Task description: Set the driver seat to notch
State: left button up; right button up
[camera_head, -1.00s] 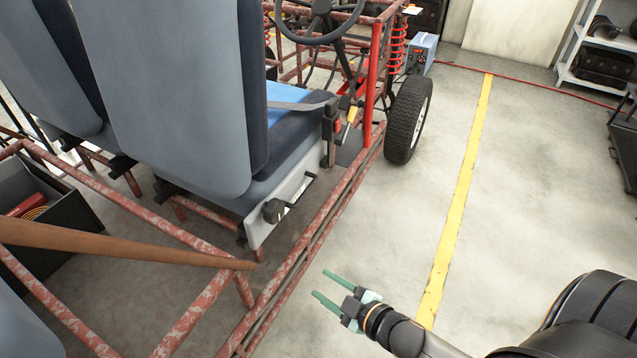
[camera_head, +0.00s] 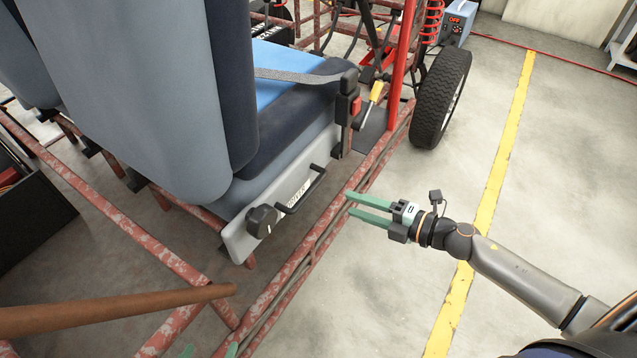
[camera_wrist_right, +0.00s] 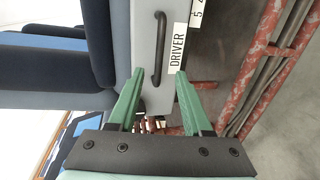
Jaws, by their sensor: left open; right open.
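The driver seat (camera_head: 170,90) is grey-blue and dark navy, with a light side plate (camera_head: 240,240) facing the aisle. The plate carries a black bar handle (camera_head: 316,184), a DRIVER label (camera_head: 300,194) and a black knob (camera_head: 261,219). My right gripper (camera_head: 348,203) is open and empty, right of the plate and apart from it. The right wrist view shows the handle (camera_wrist_right: 159,50), the DRIVER label (camera_wrist_right: 178,48) and part of a number scale (camera_wrist_right: 196,14) beyond the open fingers.
Rusty red frame tubes (camera_head: 290,275) run below and beside the seat. A brown pole (camera_head: 110,312) crosses the lower left. A seat belt buckle (camera_head: 348,100), yellow-handled tool (camera_head: 376,91) and tyre (camera_head: 440,98) lie ahead. The floor right of the yellow line (camera_head: 505,140) is clear.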

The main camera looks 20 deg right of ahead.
aim_at(311, 188)
jog(key=x, duration=1.2)
jog(key=shift+w+a, duration=0.15)
jog(key=shift+a, duration=0.1)
grip_shut()
dwell(1.1)
